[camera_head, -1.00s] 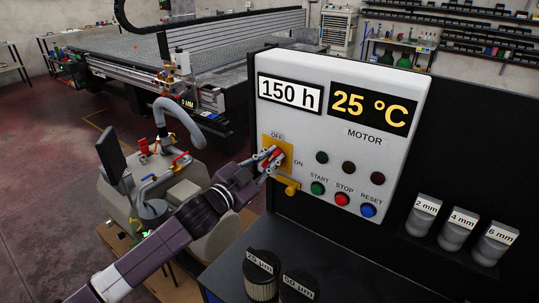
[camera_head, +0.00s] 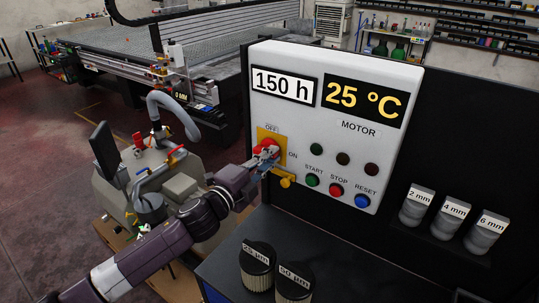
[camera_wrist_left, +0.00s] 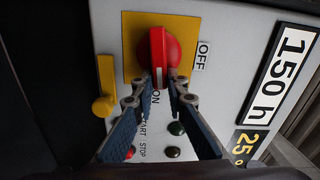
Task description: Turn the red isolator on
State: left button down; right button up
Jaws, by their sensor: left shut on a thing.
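The red isolator (camera_head: 268,144) is a rotary knob on a yellow plate (camera_wrist_left: 131,50) at the left side of the white panel (camera_head: 300,128). The OFF label is above it and the ON label to its right in the head view. In the left wrist view the red knob (camera_wrist_left: 158,48) carries a white mark at its lower end, on the side of the ON label (camera_wrist_left: 155,97). My left gripper (camera_head: 267,157) is shut on the knob, one finger on each side of its lower end in the wrist view (camera_wrist_left: 164,82). My right gripper is not in view.
A yellow handle (camera_head: 286,181) sits just below the isolator. START (camera_head: 312,180), STOP (camera_head: 336,189) and RESET (camera_head: 362,200) buttons are to its lower right. Two dark filters (camera_head: 257,266) stand on the bench below, and grey cylinders (camera_head: 415,207) at the right.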

pick_arm(q)
jog(key=shift+f+m, duration=0.2)
jog(key=shift+m, duration=0.4)
jog(key=shift+f, duration=0.1)
jog(key=c, duration=1.9)
grip_release()
jog(key=shift+c, duration=0.2)
jog(key=v, duration=1.2)
